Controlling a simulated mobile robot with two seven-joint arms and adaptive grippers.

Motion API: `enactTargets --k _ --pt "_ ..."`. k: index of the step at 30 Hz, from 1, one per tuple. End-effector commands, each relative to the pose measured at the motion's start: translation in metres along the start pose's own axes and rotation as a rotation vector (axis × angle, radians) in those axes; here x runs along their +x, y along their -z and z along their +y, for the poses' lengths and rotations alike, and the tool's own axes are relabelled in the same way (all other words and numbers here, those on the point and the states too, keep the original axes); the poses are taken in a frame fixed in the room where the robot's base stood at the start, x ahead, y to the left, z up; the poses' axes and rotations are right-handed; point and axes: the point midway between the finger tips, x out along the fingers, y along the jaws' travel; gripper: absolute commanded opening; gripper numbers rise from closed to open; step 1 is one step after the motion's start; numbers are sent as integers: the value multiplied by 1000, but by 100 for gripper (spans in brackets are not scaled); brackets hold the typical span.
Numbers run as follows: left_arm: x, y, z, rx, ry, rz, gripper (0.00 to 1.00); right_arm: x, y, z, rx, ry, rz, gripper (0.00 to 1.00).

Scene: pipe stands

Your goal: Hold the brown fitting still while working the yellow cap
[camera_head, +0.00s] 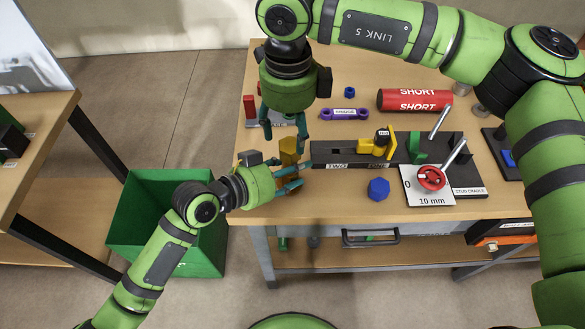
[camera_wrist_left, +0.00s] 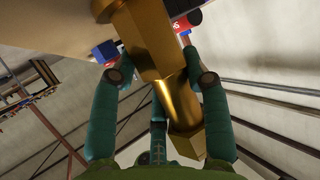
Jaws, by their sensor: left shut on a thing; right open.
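The brown fitting (camera_head: 289,152) is a golden-brown piece standing near the left edge of the table in the head view. My right gripper (camera_head: 284,129) hangs just above the fitting, fingers apart and pointing down. I cannot make out a separate yellow cap on the fitting; the fingers partly hide it.
A black stand (camera_head: 335,152) with a yellow bracket (camera_head: 391,143) is right of the fitting. A purple part (camera_head: 345,114), a red cylinder (camera_head: 414,100) and a blue nut (camera_head: 378,188) lie around it. A green bin (camera_head: 150,215) stands on the floor at left.

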Motion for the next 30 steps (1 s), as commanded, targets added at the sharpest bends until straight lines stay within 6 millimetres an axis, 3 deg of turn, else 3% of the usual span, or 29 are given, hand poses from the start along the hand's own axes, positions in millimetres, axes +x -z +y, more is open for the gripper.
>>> enactTargets --k 1,3,19,30 --pt "1 -9 2 -4 -6 -22 7 1 0 0 0 0 0 59" --pt "1 -10 2 -4 -7 -22 7 1 0 0 0 0 0 63" --pt "1 -10 3 -5 -8 -23 7 2 0 -2 0 -1 0 63" --pt "1 -10 4 -6 -9 -23 7 19 0 -2 0 -1 1 63"
